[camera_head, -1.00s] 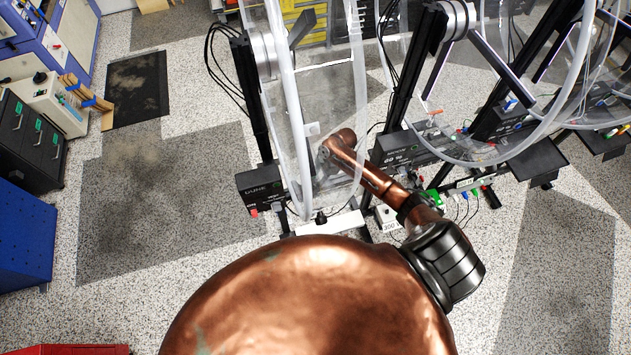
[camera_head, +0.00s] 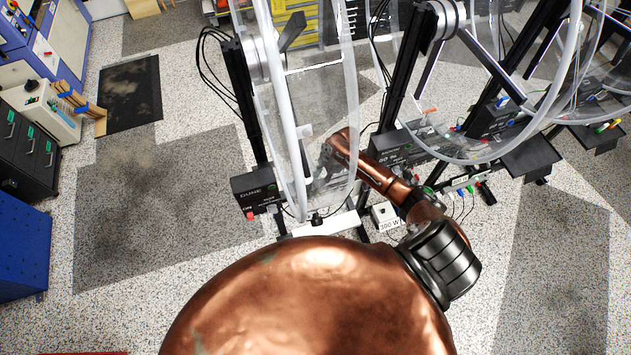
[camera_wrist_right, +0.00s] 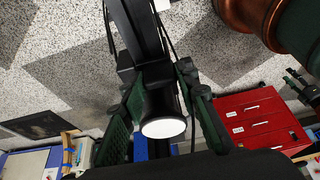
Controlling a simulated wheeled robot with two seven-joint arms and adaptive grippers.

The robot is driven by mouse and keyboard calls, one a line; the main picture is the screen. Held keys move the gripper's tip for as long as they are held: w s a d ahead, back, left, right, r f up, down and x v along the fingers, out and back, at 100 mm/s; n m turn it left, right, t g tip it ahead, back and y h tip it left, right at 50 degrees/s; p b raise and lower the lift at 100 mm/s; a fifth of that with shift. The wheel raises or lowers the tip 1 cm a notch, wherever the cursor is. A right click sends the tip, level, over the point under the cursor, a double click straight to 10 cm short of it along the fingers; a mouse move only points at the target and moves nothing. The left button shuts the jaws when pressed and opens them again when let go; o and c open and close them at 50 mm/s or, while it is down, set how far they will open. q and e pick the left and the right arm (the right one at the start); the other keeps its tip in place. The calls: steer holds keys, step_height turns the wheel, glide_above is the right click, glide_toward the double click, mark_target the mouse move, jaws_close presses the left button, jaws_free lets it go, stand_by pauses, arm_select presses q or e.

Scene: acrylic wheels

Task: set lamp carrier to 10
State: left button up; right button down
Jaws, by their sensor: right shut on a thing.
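The lamp carrier (camera_wrist_right: 158,92) shows in the right wrist view as a black housing on a dark upright bar, with a round white lamp face (camera_wrist_right: 163,128) at its lower end. The dark green fingers of my right gripper (camera_wrist_right: 160,103) are shut on it, one on each side. In the head view my copper right arm reaches up to the left, and its hand end is at the clear acrylic wheel (camera_head: 297,170) on the black "DUNE" stand. The carrier and fingertips cannot be made out there. Any scale marking is unreadable.
The black DUNE box (camera_head: 258,187) sits low at the wheel's stand. More acrylic wheels and stands, with a second control box (camera_head: 397,147), crowd the right. A white "300 W" box (camera_head: 385,215) is near my arm. The floor at left is mostly free.

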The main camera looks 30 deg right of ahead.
steer(key=c, duration=1.5)
jaws_free()
steer(key=shift+a, duration=0.1)
step_height(320, 180, up, 10)
